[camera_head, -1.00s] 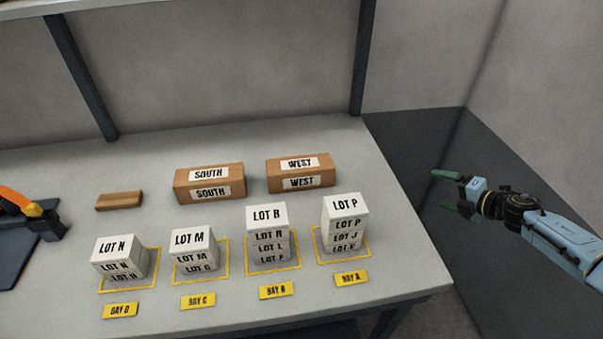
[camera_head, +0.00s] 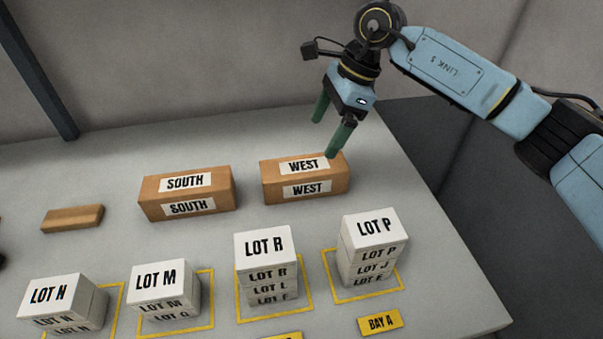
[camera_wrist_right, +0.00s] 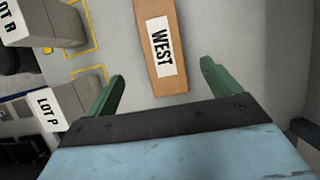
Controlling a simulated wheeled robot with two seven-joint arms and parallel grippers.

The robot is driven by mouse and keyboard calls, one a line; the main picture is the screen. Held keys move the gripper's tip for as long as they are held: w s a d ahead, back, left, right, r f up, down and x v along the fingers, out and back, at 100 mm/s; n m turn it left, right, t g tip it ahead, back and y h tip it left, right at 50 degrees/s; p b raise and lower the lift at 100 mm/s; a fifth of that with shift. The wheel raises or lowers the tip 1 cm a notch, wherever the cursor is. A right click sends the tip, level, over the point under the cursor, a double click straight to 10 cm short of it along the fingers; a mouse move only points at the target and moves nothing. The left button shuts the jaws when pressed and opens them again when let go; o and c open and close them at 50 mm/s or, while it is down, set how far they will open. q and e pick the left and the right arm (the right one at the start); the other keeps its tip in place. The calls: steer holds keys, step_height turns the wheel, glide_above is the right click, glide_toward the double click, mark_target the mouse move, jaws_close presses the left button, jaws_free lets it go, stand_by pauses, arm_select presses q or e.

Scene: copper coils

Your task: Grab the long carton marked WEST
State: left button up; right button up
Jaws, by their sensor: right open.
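The long brown carton marked WEST (camera_head: 305,181) lies on the table toward the back right, with white labels on its top and front. My right gripper (camera_head: 329,130) is open and empty above the carton's right end, its green fingers pointing down. In the right wrist view the WEST carton (camera_wrist_right: 162,45) lies ahead of and between the open fingers of the right gripper (camera_wrist_right: 160,84), not gripped. My left gripper does not show.
A similar carton marked SOUTH (camera_head: 187,193) lies left of WEST, and a small brown block (camera_head: 73,218) farther left. In front stand white stacks topped LOT N (camera_head: 62,298), LOT M (camera_head: 163,287), LOT R (camera_head: 265,257) and LOT P (camera_head: 369,243), with yellow outlines around them.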

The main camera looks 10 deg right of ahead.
mark_target(305, 165)
steer(key=x, duration=0.6)
steer(key=shift+s+a+f, duration=0.1)
steer(key=shift+s, duration=0.05)
steer(key=shift+a+f+b, duration=0.25)
steer(key=shift+f+b, duration=0.05)
steer(key=shift+f, duration=0.3)
steer(key=shift+a+f, duration=0.1)
steer(key=shift+f, duration=0.05)
steer(key=x, duration=0.4)
steer(key=shift+w+f, duration=0.15)
steer(key=shift+w, duration=0.2)
steer(key=shift+a+f+b, duration=0.15)
steer(key=shift+f+b, duration=0.15)
steer(key=c, duration=0.4)
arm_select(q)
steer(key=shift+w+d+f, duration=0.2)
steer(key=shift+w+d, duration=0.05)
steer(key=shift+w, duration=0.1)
arm_select(e)
steer(key=shift+r, duration=0.1)
steer(key=c, duration=0.9)
